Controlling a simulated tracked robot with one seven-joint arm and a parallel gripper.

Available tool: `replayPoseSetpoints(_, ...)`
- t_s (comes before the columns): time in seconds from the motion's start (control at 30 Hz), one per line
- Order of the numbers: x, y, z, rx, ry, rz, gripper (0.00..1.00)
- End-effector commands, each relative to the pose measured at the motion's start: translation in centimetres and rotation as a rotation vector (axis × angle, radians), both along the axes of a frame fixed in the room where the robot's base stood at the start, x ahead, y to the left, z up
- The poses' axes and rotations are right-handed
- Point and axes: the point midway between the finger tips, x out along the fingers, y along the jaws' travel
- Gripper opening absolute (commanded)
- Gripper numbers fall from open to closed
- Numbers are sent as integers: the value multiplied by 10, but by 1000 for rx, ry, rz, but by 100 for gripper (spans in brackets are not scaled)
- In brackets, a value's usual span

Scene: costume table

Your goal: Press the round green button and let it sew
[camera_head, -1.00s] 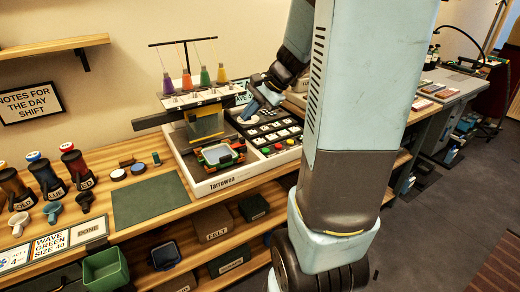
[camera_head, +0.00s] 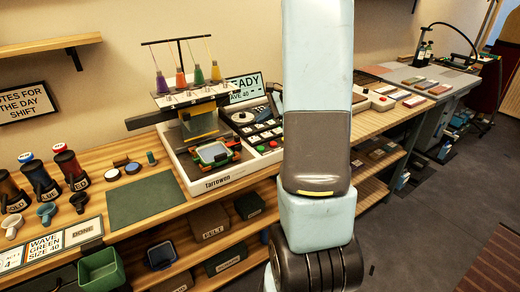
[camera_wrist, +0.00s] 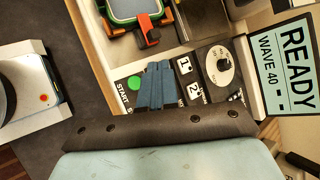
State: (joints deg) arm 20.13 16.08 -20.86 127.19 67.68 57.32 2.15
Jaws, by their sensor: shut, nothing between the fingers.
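The round green button (camera_wrist: 134,83) shows uncovered on the dark control panel in the wrist view, beside the label START. My gripper (camera_wrist: 157,68) shows there as blue fingers, shut and empty. The fingers lie just right of the button in the picture. I cannot tell how high they are above the panel. The embroidery machine (camera_head: 218,182), marked Tarrowen, stands on the wooden bench with a hoop (camera_head: 213,153) under its needles. Its screen (camera_wrist: 288,68) reads READY, WAVE 40. In the head view my arm hides the gripper and part of the panel.
A dial (camera_wrist: 222,65) and numbered keys sit right of the fingers in the wrist view. Colored thread spools (camera_head: 199,75) stand above the machine. A green mat (camera_head: 145,201) lies left of it, with bottles (camera_head: 40,180) further left. A sign (camera_head: 58,245) reads WAVE GREEN SIZE 40.

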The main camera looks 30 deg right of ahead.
Motion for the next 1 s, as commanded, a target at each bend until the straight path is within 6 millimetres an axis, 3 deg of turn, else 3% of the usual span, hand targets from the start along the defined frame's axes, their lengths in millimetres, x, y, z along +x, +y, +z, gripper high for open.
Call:
replayPoseSetpoints(0.17, 0, 0, -10, 1, 2, 2, 0)
replayPoseSetpoints(0.7, 0, 0, -71, 1, 3, 0, 0)
replayPoseSetpoints(1.0, -1, -1, -87, -1, 1, 0, 0)
